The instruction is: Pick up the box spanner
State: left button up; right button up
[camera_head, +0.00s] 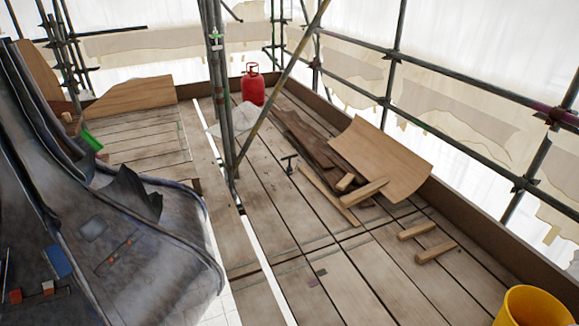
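A small dark T-shaped tool (289,164), which looks like the box spanner, is on the plank deck near the middle of the view. It is right of the scaffold poles and left of the dark weathered boards. It is too small to tell how it rests. Neither of my grippers is in view.
Scaffold poles (222,90) stand left of the tool. Dark boards (312,140), a curved plywood sheet (385,155) and loose timber blocks (436,252) lie to its right. A red gas bottle (252,88) stands behind. A yellow bucket (532,308) is front right; grey sheet-clad masonry (130,250) fills the left.

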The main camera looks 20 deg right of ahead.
aim_at(290, 169)
jog(key=i+l+z, duration=0.2)
jog(key=z, duration=0.3)
jog(key=i+l+z, duration=0.15)
jog(key=z, duration=0.3)
jog(key=i+l+z, duration=0.2)
jog(key=i, duration=0.5)
jog(key=i+j+z, duration=0.2)
jog(key=i, duration=0.5)
jog(key=i+j+z, duration=0.2)
jog(key=i, duration=0.5)
jog(key=l, duration=0.1)
